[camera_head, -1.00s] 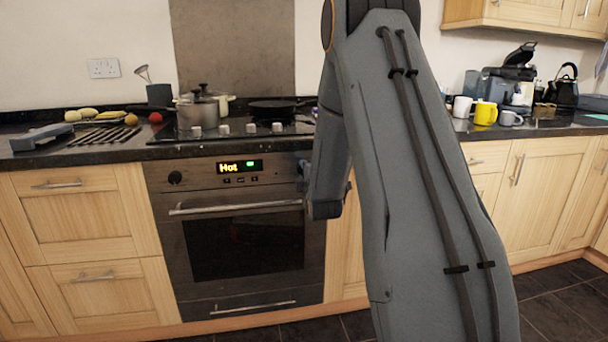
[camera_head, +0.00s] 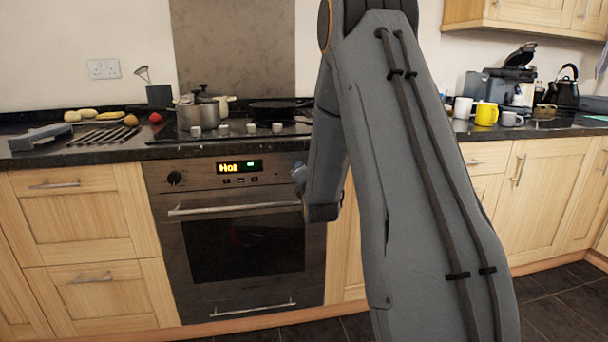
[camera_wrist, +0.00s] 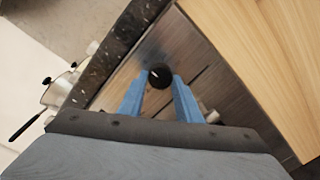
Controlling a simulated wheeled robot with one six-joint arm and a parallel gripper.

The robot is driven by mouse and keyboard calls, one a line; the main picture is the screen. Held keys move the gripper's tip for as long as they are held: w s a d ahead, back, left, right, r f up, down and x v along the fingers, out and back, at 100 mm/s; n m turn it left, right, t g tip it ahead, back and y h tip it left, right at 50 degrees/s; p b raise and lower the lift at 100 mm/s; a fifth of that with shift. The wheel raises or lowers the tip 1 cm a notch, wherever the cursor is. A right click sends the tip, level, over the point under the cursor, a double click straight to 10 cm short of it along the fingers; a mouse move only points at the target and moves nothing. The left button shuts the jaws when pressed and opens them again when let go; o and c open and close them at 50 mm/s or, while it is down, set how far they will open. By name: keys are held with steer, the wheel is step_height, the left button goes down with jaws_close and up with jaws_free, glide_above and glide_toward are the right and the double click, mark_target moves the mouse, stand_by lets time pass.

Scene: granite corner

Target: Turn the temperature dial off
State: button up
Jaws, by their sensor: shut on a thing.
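The black round dial (camera_wrist: 160,74) on the steel oven panel sits between the blue fingers of my gripper (camera_wrist: 161,82) in the wrist view. My gripper is shut on it, and a small pale mark shows on its face. In the head view my arm hides this dial, at the right end of the oven panel. The oven (camera_head: 245,292) has a lit display (camera_head: 240,166) with yellow letters that read like "Hot", the last letter unclear. A second black dial (camera_head: 174,178) is at the left end of the panel, clear of my gripper.
The oven handle (camera_head: 235,208) runs across the door below the panel. The dark worktop (camera_head: 100,150) juts out above, with a hob, a pot (camera_head: 198,113) and a pan (camera_head: 275,106). Wooden cupboards (camera_head: 80,215) flank the oven. The floor in front is clear.

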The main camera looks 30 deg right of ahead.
stand_by(0.4)
steer(key=o, duration=1)
steer(key=shift+o, duration=0.2)
steer(key=v, duration=0.8)
steer(key=shift+w+d+f, duration=0.1)
